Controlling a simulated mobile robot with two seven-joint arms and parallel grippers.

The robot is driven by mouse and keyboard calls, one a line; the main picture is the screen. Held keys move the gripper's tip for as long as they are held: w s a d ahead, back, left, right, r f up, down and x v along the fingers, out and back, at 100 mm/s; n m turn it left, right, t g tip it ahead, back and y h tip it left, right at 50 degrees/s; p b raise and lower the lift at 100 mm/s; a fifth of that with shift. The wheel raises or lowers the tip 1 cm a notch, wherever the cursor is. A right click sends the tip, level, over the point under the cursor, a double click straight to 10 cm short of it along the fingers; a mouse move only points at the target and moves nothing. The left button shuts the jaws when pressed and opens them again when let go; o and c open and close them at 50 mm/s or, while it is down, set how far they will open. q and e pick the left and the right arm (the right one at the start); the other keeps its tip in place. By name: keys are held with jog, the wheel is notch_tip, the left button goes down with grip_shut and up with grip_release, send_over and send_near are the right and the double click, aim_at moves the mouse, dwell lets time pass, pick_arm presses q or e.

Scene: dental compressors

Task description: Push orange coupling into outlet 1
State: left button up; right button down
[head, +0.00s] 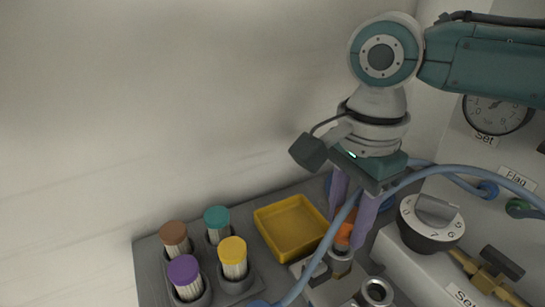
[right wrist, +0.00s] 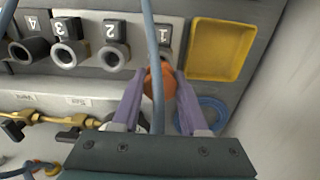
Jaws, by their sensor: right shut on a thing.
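My right gripper (head: 352,222) is shut on the orange coupling (head: 344,234), with one lilac finger on each side of it. The coupling also shows in the right wrist view (right wrist: 160,82), between the fingertips and in line with the label 1. Outlet 1 (head: 341,262) is a metal socket directly below the coupling in the head view. A blue hose (head: 320,258) passes in front of the fingers. My left gripper is not in view.
Outlet 2 (right wrist: 113,57), outlet 3 (right wrist: 68,54) and outlet 4 (right wrist: 28,50) line up beside it. A yellow tray (head: 291,227) is close by. Capped tubes (head: 233,258) stand at left. A dial knob (head: 431,222) and brass valve (head: 492,282) are at right.

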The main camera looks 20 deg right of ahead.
jog(key=shift+f, duration=0.1)
jog(key=shift+f, duration=1.2)
jog(key=shift+c, duration=1.8)
grip_release()
notch_tip(320, 180, up, 9)
jog(key=shift+p, duration=0.95)
jog(key=shift+r, duration=0.5)
